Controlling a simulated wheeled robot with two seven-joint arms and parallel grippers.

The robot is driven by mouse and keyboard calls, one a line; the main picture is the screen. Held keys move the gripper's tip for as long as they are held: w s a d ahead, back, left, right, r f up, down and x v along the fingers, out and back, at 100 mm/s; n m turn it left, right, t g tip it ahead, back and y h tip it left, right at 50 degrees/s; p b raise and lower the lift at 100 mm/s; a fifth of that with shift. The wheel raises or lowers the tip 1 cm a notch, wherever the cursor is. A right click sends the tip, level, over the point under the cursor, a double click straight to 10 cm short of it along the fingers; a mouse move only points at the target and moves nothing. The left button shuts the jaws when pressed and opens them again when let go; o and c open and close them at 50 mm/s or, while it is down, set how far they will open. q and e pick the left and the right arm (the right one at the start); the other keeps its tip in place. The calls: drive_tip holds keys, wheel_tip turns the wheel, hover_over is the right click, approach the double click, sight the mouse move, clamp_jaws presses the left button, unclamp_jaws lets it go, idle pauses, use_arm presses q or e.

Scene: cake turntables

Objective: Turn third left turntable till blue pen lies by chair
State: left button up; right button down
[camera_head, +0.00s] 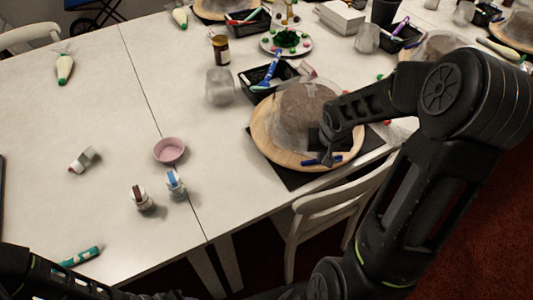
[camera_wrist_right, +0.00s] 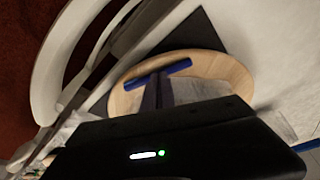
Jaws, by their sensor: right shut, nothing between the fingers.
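The wooden turntable (camera_head: 262,143) stands on a dark mat near the table's front edge, with a brown cake under a clear cover (camera_head: 300,112) on it. The blue pen (camera_head: 322,161) lies on the turntable's front rim, on the side facing the white chair (camera_head: 318,200). My right gripper (camera_head: 324,152) is shut and empty, its tips down at the pen; contact cannot be told. In the right wrist view, the shut fingers (camera_wrist_right: 160,84) point at the blue pen (camera_wrist_right: 158,74) on the wood, with the chair (camera_wrist_right: 62,62) at the left. My left gripper is out of view; only its dark arm shows.
A black tray (camera_head: 250,82) with a blue-handled tool stands behind the turntable, beside a clear cup (camera_head: 219,88). A pink bowl (camera_head: 169,150) and small bottles (camera_head: 142,198) stand to the left. The table is mostly clear at left.

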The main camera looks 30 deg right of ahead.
drive_tip(key=shift+a, duration=0.35)
drive_tip(key=shift+r, duration=0.1)
drive_tip(key=shift+w+a, duration=0.1)
drive_tip(key=w+a+b, duration=0.1)
drive_tip(key=w+b, duration=0.1)
drive_tip(key=w+a+b, duration=0.1)
drive_tip(key=w+a, duration=0.1)
drive_tip(key=shift+a+f+b, duration=0.1)
drive_tip(key=shift+f+b, duration=0.3)
drive_tip(key=w+a, duration=0.1)
drive_tip(key=w+a+b, duration=0.1)
drive_tip(key=w+a, duration=0.1)
drive_tip(key=shift+w+r, duration=0.2)
drive_tip(key=shift+r, duration=0.2)
